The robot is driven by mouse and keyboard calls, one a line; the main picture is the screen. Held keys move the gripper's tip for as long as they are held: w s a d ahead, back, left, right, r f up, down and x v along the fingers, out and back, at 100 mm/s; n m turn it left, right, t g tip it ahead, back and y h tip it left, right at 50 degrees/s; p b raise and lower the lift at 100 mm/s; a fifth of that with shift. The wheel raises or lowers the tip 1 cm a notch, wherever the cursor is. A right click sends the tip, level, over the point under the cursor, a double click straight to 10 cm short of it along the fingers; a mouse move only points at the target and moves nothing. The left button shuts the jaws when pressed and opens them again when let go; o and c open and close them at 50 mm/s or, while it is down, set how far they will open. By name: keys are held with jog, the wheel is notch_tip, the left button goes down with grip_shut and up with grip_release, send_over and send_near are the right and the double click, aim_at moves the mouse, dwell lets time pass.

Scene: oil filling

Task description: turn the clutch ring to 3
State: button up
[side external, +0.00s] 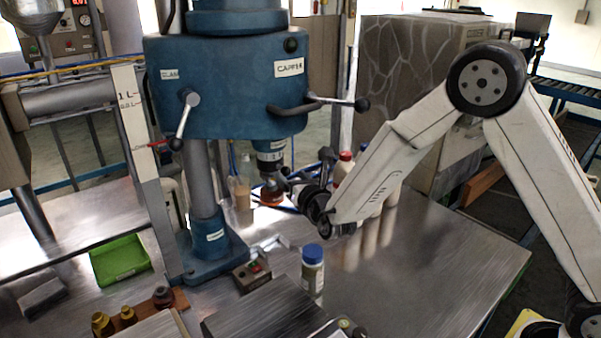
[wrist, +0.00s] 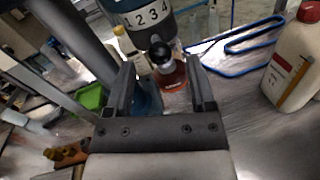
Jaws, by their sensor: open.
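The clutch ring (wrist: 147,17) is a pale band marked 1 2 3 4 on the dark spindle, at the top of the wrist view. In the side external view its spindle (side external: 271,158) hangs under the blue capping machine head (side external: 225,85). Which number is set, I cannot tell. My gripper (wrist: 160,85) is open, its two dark fingers apart. A black round knob (wrist: 161,51) and an orange-red piece (wrist: 172,78) show between the fingers, beyond them. In the side external view my gripper (side external: 290,185) is beside the spindle's lower end, partly hidden by my wrist.
A white bottle (wrist: 297,55) with a red label stands at the right of the wrist view. A blue-capped jar (side external: 312,270), a small button box (side external: 252,273) and a green tray (side external: 120,260) are on the metal table. Two lever handles stick out from the machine head.

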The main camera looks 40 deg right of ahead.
jog(key=shift+s+a, duration=0.15)
jog(key=shift+s, duration=0.8)
jog(key=shift+s+a, duration=0.15)
jog(key=shift+s, duration=0.8)
jog(key=shift+a, duration=0.15)
jog(key=c, duration=0.8)
jog(key=shift+w+a+m, duration=0.1)
jog(key=shift+a+m, duration=0.15)
jog(key=shift+m, duration=0.25)
grip_shut()
jog(key=s+a+f+m+h, duration=0.1)
jog(key=s+a+m+h, duration=0.1)
jog(key=a+m, duration=0.3)
jog(key=s+a+f+m+g+h, duration=0.1)
jog(key=a+m+h, duration=0.4)
jog(key=m, duration=0.7)
jog(key=shift+s+a+f+m+h, duration=0.3)
jog(key=shift+s+f+m, duration=0.1)
jog(key=shift+f, duration=0.05)
